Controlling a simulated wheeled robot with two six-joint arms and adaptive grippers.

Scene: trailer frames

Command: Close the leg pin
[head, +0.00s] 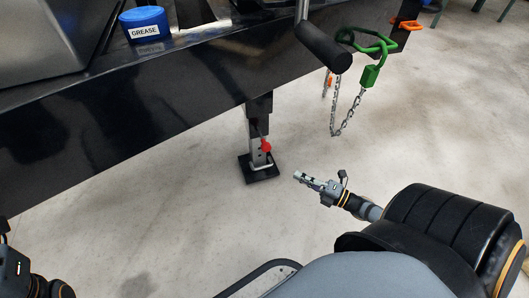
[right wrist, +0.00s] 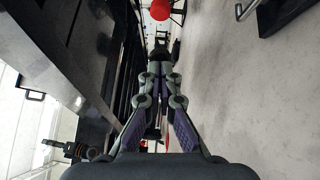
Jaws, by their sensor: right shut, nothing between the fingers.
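The trailer leg (head: 254,125) is a grey and black post under the black frame, standing on a square black foot plate (head: 260,174). The leg pin (head: 265,146) has a red handle and sits at the leg's lower part. How far it is pushed in is too small to tell. My right gripper (head: 299,176) is shut and empty, to the right of the leg and a little lower in the head view, apart from the pin. In the right wrist view its fingers (right wrist: 161,50) are together, with a round red part (right wrist: 160,10) beyond the tips. My left gripper's fingers are out of view.
The black trailer frame (head: 130,115) runs across the upper left. A blue grease tub (head: 145,23) stands on it. A green hook (head: 370,76) and chain (head: 349,121) hang at the upper right, near a black cylindrical handle (head: 323,45). The concrete floor around the leg is clear.

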